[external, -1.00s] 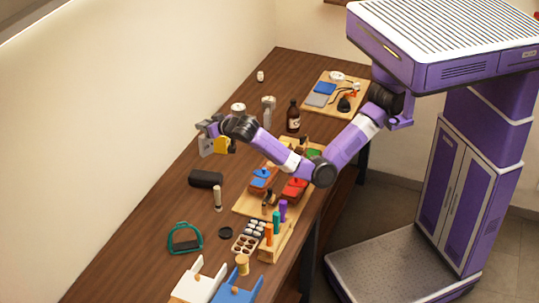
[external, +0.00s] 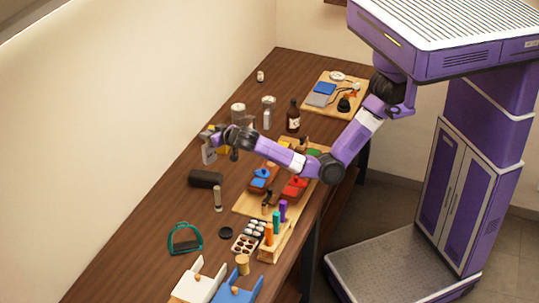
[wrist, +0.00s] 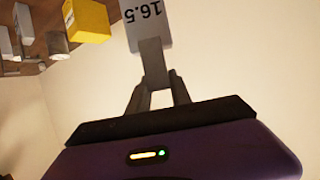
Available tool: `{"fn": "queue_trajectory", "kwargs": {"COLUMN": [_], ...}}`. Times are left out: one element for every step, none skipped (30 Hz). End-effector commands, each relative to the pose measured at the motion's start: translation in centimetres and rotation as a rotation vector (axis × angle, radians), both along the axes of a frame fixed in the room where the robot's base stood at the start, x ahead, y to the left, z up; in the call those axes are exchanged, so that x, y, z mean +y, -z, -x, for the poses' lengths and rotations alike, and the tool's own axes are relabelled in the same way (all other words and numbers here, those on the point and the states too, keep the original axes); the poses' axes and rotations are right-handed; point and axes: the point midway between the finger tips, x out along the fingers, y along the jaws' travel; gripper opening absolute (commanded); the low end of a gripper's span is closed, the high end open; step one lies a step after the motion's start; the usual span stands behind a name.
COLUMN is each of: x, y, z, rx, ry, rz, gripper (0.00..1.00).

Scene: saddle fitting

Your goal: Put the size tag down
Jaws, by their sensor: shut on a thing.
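The size tag (wrist: 148,25) is a pale grey-white plate marked 16.5, which reads upside down in the wrist view. My gripper (wrist: 155,75) is shut on its grey stem. In the external view the tag (external: 209,154) hangs below my gripper (external: 211,136) over the far left side of the brown table (external: 130,262). I cannot tell whether its lower edge touches the table.
A yellow block (wrist: 88,20) stands near the gripper. A black roll (external: 205,179) lies in front of the tag. Pale containers (external: 238,112) and a brown bottle (external: 293,117) stand behind. The wall is close on the left.

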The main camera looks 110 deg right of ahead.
Motion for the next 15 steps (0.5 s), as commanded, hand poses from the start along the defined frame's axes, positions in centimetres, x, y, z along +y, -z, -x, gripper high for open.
{"fn": "queue_trajectory", "kwargs": {"x": [0.0,0.0,0.0,0.0,0.0,0.0,0.0,0.0,0.0,0.0,0.0,0.0,0.0,0.0,0.0], "y": [0.9,1.4,2.0,2.3,2.5,2.8,3.0,3.2,3.5,3.8,4.2,4.8,5.3,5.7,6.2], "z": [0.0,0.0,0.0,0.0,0.0,0.0,0.0,0.0,0.0,0.0,0.0,0.1,0.1,0.0,0.0], "rx": [0.005,0.003,0.003,0.002,0.001,0.001,0.001,0.001,0.001,0.001,0.003,0.005,0.004,0.004,0.002], "ry": [-0.001,0.000,-0.001,-0.001,0.000,0.000,0.001,0.001,0.001,0.001,0.000,0.000,0.001,0.001,0.000], "rz": [0.000,0.000,0.001,0.001,0.000,0.000,0.001,0.001,0.001,0.001,0.001,0.001,0.000,0.000,0.000], "gripper": [0.00,0.00,0.00,0.00,0.00,0.00,0.00,0.00,0.00,0.00,0.00,0.00,0.00,0.00,0.00]}}
